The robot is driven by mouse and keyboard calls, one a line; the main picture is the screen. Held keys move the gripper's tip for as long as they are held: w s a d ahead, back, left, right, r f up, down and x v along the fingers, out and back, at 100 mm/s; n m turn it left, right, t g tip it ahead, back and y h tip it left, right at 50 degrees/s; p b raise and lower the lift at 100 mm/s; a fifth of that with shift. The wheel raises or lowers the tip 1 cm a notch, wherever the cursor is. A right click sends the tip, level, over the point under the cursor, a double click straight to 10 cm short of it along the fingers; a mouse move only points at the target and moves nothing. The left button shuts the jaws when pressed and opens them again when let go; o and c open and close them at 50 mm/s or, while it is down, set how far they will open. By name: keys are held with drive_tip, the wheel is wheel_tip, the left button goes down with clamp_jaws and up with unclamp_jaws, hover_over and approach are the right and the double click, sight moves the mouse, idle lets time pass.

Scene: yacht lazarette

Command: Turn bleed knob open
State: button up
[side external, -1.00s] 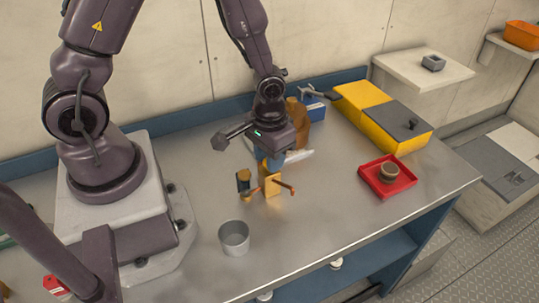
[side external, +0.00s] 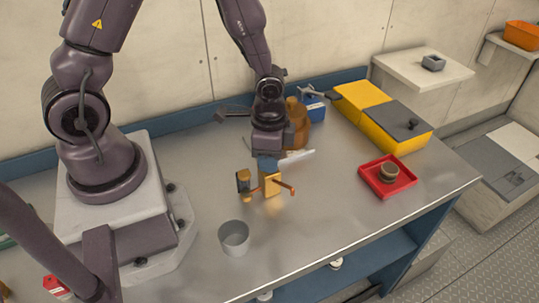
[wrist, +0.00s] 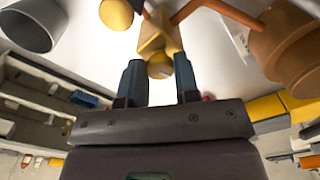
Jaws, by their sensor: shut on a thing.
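A brass valve block (side external: 273,187) with copper-coloured pipe arms stands on the metal bench, below my gripper (side external: 268,165). In the wrist view the block (wrist: 157,35) is at the top centre, with the round brass bleed knob (wrist: 160,69) at its near end. My gripper's two blue fingers (wrist: 159,68) sit on either side of the knob and are shut on it. In the side view the gripper hides the knob. A small dark and brass cylinder (side external: 243,183) is at the left pipe arm.
A grey metal cup (side external: 234,238) stands in front. A brown jug-like container (side external: 297,122) stands close behind the gripper, near a white strip (side external: 297,157). A red tray (side external: 373,187) holds a small brown pot (side external: 389,172). Yellow and grey cases (side external: 362,99) lie behind. The front right bench is clear.

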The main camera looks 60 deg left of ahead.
drive_tip(key=shift+m, duration=0.6)
drive_tip(key=o, duration=0.9)
wheel_tip(320, 180, up, 13)
idle(0.3)
drive_tip(key=s+a+r+n+t, duration=0.1)
drive_tip(key=s+r+n+t, duration=0.4)
drive_tip(key=r, duration=0.8)
drive_tip(key=s+n, duration=0.2)
drive_tip(key=s, duration=0.2)
drive_tip(key=shift+s+r+n+t, duration=0.2)
drive_tip(key=shift+r+n+t, duration=0.1)
drive_tip(key=shift+r+n, duration=0.1)
